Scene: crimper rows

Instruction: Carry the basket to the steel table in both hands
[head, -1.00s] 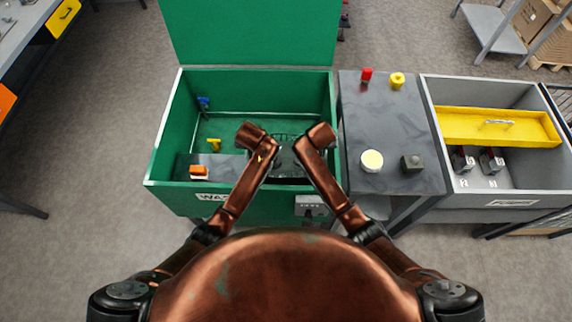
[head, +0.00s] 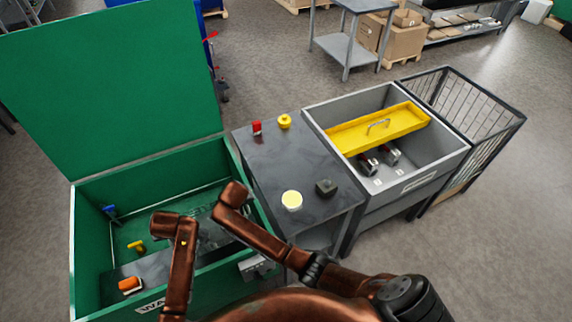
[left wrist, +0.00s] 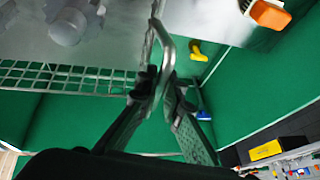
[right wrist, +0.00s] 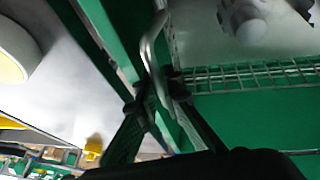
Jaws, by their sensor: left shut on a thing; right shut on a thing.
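The wire basket (head: 207,211) is partly hidden by my arms in the head view, at the right side of the open green chest. Its mesh side shows in the left wrist view (left wrist: 70,78) and the right wrist view (right wrist: 250,76). My left gripper (left wrist: 160,88) is shut on one metal handle, and my right gripper (right wrist: 160,88) is shut on the other. Grey rounded pieces (left wrist: 75,22) show beyond the mesh. The dark steel-topped table (head: 265,170) stands right of the chest. I cannot tell whether the basket's underside touches anything.
The green chest (head: 150,165) holds orange (head: 131,285), yellow (head: 137,247) and blue (head: 109,210) items. On the dark table are a red item (head: 257,128), a yellow item (head: 285,121), a cream disc (head: 292,199) and a dark block (head: 326,187). A grey bin (head: 440,165) adjoins it.

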